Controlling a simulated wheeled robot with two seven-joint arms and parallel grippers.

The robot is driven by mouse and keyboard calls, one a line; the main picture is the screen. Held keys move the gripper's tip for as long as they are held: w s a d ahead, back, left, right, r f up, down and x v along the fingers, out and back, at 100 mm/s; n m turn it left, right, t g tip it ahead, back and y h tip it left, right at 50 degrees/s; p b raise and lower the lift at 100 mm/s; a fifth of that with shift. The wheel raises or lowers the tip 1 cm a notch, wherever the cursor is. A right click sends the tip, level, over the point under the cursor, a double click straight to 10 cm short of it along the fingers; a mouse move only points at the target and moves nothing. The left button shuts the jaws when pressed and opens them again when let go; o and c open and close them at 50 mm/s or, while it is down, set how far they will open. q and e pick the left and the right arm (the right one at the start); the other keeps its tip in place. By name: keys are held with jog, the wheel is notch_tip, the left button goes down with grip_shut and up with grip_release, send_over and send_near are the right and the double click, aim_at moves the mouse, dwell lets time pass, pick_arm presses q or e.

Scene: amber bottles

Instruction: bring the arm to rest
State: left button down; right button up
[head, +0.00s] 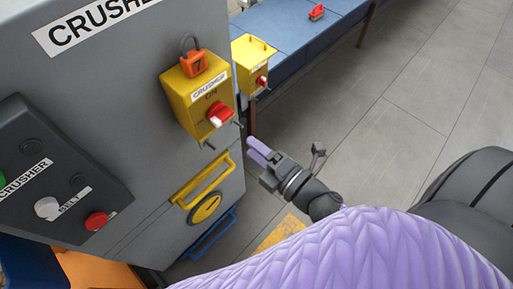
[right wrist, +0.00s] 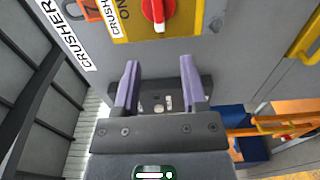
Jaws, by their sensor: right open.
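My right gripper (head: 258,150) is open and empty in the head view, with its purple fingers toward the grey crusher cabinet. It is just right of and below the yellow CRUSHER switch box (head: 180,95). In the right wrist view the two purple fingers of this gripper (right wrist: 160,85) stand apart with nothing between them. The red rotary switch (head: 220,115) on the box is marked ON beside it. In the right wrist view the red switch (right wrist: 158,10) lies beyond the fingertips. My left gripper is not in view.
An orange padlock (head: 194,63) marked 7 hangs on the box. A yellow handle (head: 203,178) and a round yellow dial (head: 206,208) sit below. A second yellow box (head: 248,52) and a blue table (head: 285,28) stand behind. Tiled floor (head: 400,105) to the right is clear.

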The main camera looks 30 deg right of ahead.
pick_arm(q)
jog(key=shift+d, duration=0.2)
pick_arm(e)
jog(key=s+d+f+m+g+h+b, duration=0.1)
jog(key=s+f+m+g+h, duration=0.2)
jog(key=f, duration=0.6)
jog(key=s+d+f+m+g+b, duration=0.1)
jog(key=s+f+m+g, duration=0.15)
jog(key=f+m, duration=0.45)
jog(key=s+d+f+m+g+h+b, duration=0.1)
jog(key=s+f+m+g+h, duration=0.2)
jog(key=f, duration=0.7)
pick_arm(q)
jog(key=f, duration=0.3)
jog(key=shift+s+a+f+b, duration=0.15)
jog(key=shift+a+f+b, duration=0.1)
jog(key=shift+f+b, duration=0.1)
pick_arm(e)
jog(key=s+f+m+g, duration=0.3)
jog(key=s+f+g, duration=0.1)
jog(key=s, duration=0.5)
jog(key=s+d+f+m+g, duration=0.1)
jog(key=s+f+m+g, duration=0.2)
jog(key=s+f, duration=0.4)
jog(key=s+g, duration=0.1)
jog(key=s, duration=0.2)
jog(key=shift+s+m, duration=0.15)
jog(key=shift+m, duration=0.15)
